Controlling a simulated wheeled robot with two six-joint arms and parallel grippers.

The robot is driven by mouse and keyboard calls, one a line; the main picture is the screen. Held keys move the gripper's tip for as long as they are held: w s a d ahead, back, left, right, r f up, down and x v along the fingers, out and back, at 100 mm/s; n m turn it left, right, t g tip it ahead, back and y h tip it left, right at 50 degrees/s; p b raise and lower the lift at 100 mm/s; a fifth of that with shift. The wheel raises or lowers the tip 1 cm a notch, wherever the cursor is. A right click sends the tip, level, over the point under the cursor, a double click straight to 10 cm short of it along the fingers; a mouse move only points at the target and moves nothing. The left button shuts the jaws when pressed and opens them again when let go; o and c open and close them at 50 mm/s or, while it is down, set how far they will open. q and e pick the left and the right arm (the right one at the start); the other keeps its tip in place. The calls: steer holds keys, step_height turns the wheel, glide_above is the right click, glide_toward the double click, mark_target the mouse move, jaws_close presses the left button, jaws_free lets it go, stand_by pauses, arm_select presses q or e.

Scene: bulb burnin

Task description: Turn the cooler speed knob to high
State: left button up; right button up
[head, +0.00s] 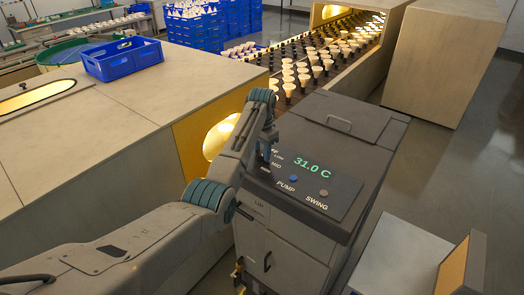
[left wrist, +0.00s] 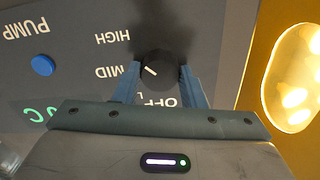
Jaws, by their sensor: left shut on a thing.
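The cooler's panel (head: 315,203) shows a green 31.0 C and the labels PUMP and SWING. The round black speed knob (left wrist: 158,66) has a white pointer line on its left side, near the MID label and tilted slightly toward HIGH. HIGH, MID and OFF appear upside down in the left wrist view; the label between MID and OFF is mostly covered by a finger. My left gripper (left wrist: 160,82) is shut on the knob, with one blue finger on each side. In the head view my wrist hides the knob.
A blue pump button (head: 293,178) and a grey swing button (head: 323,193) sit on the panel. A lit round opening (head: 218,137) in a yellow wall is just left of the cooler. Behind are a conveyor of bulbs (head: 301,77) and a blue crate (head: 122,60).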

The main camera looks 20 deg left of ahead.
mark_target(262, 152)
arm_select(q)
steer(key=shift+w+r, duration=0.15)
steer(key=shift+r, duration=0.2)
steer(key=o, duration=0.8)
steer(key=shift+o, duration=0.9)
steer(key=shift+f, duration=0.15)
step_height(262, 152, up, 6)
steer(key=b, duration=0.3)
steer(key=shift+r+b, duration=0.25)
steer(key=shift+b, duration=0.15)
steer(key=shift+r, duration=0.95)
steer(key=r+p, duration=0.2)
steer(key=shift+s+r+p, duration=0.2)
steer(key=shift+r+p, duration=0.05)
steer(key=shift+p, duration=0.15)
